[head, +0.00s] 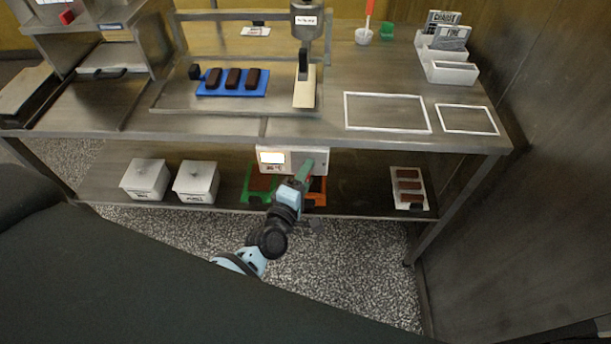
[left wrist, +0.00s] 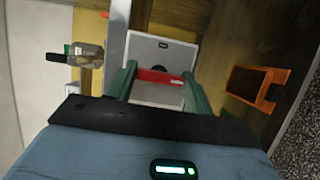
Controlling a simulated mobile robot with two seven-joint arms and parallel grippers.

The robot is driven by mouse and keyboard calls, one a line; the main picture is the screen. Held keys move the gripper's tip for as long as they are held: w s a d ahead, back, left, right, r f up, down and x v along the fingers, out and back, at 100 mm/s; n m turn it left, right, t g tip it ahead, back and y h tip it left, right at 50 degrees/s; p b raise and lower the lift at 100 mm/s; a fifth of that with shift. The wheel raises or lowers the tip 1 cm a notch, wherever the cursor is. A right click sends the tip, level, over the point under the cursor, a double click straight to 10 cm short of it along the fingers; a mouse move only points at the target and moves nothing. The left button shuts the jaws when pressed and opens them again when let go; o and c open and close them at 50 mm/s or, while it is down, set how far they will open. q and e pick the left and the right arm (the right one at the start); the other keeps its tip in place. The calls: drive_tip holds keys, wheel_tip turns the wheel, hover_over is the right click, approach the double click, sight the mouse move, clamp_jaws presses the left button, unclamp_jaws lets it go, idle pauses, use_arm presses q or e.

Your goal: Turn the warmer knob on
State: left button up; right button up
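The warmer box (head: 270,158), pale with a lit display, sits under the front edge of the steel table in the head view. My left gripper (head: 308,172) is at the right part of its front and hides the knob area there. In the left wrist view, the two green fingers of the left gripper (left wrist: 158,76) stand apart. A pale panel (left wrist: 150,52) lies beyond them, with a red strip (left wrist: 160,77) seen between the fingers and a small dark round part at its upper edge. I cannot tell whether this is the knob or whether the fingers touch anything. My right gripper is not in view.
A green tray (head: 257,187) and an orange tray (head: 317,190) sit on the lower shelf below the warmer. Two white lidded bins (head: 146,177) stand left. A tray of brown bars (head: 409,188) lies right. A blue mat (head: 232,91) with brown bars is above.

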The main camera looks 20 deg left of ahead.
use_arm(q)
drive_tip(key=o, duration=0.4)
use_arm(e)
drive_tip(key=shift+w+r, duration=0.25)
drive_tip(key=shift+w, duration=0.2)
use_arm(q)
drive_tip(key=s, duration=0.5)
drive_tip(key=s+a, duration=0.1)
drive_tip(key=s, duration=0.1)
drive_tip(key=shift+s, duration=0.4)
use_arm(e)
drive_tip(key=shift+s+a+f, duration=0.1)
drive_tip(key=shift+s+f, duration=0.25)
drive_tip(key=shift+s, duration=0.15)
